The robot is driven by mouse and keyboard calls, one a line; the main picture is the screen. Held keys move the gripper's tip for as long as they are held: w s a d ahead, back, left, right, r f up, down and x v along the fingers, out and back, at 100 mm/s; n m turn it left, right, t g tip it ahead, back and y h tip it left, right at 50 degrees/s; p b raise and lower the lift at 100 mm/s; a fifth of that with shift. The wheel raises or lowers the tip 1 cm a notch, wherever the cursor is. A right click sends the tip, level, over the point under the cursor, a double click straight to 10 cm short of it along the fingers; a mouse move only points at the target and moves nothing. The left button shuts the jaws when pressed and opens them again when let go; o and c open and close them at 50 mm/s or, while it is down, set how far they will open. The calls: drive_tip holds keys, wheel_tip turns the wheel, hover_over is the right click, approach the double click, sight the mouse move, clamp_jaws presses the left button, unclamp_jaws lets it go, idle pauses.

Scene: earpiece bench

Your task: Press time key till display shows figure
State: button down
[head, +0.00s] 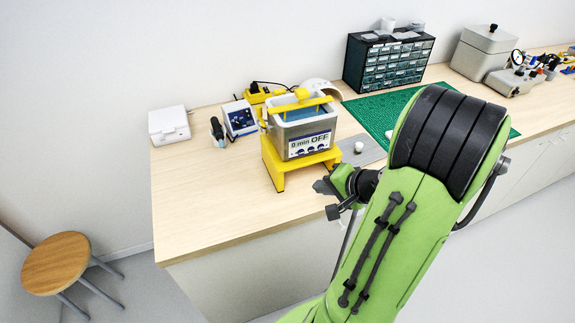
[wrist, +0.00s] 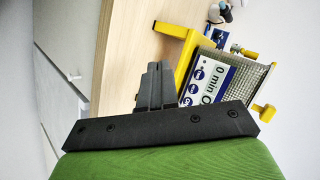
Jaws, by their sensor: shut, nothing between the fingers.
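A metal ultrasonic-type bath (head: 300,125) stands on a yellow stand (head: 273,166) on the bench, with yellow handles on top. Its front display panel (head: 309,144) reads "0 min OFF", with a row of round blue keys below; key labels are too small to read here. In the wrist view the panel (wrist: 212,77) appears turned sideways, with "0 min" and blue round keys visible, partly cut off by my gripper. My gripper (head: 325,187) is shut and empty, in front of and below the bath, apart from the panel. Its shut fingers show in the wrist view (wrist: 160,72).
A small white box (head: 169,125) and a blue-white device (head: 239,118) stand left of the bath. A green mat (head: 375,110), a drawer cabinet (head: 388,62) and a grey metal box (head: 482,52) lie to the right. The bench's front left is clear.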

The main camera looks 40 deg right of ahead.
sight(301, 153)
drive_tip(key=w+d+p, duration=0.3)
drive_tip(key=w, duration=0.5)
drive_tip(key=shift+w, duration=0.3)
idle(2.0)
drive_tip(key=shift+w+d, duration=0.1)
drive_tip(key=shift+w, duration=0.3)
drive_tip(key=shift+w+d, duration=0.1)
drive_tip(key=shift+w, duration=0.25)
idle(0.4)
drive_tip(key=shift+s, duration=0.1)
drive_tip(key=shift+s+a+b, duration=0.25)
drive_tip(key=shift+s+b, duration=0.05)
drive_tip(key=shift+s, duration=0.4)
